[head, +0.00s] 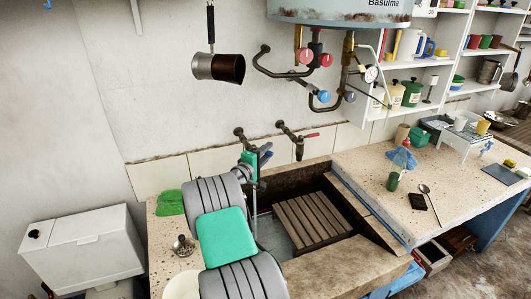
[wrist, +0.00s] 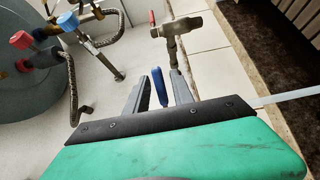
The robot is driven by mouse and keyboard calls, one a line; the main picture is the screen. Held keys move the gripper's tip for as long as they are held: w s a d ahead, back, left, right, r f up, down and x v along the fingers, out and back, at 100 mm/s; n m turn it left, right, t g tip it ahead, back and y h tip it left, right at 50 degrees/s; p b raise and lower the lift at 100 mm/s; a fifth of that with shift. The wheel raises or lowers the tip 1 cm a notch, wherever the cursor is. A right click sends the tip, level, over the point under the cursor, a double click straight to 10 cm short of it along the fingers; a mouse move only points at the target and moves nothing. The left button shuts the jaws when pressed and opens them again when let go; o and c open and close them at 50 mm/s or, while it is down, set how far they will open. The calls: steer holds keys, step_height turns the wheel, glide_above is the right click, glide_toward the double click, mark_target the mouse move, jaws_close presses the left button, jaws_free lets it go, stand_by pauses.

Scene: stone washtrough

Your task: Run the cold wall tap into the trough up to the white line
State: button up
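The stone trough (head: 318,277) stands below two wall taps, with a slatted wooden rack (head: 312,222) inside it. The cold tap (head: 240,133) is the left one, partly hidden by my arm. Its blue lever (wrist: 158,86) shows between my fingers in the wrist view. The other tap (head: 299,143) has a red lever and also shows in the wrist view (wrist: 176,28). My gripper (head: 266,153) is open, its fingers (wrist: 158,98) on either side of the blue lever; contact is unclear. I see no running water, and cannot make out the white line.
A water heater (head: 340,8) with red and blue valves hangs above. A pan (head: 218,67) hangs on the wall. A green cloth (head: 170,203) lies at left.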

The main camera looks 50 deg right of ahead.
jaws_close()
stand_by(1.2)
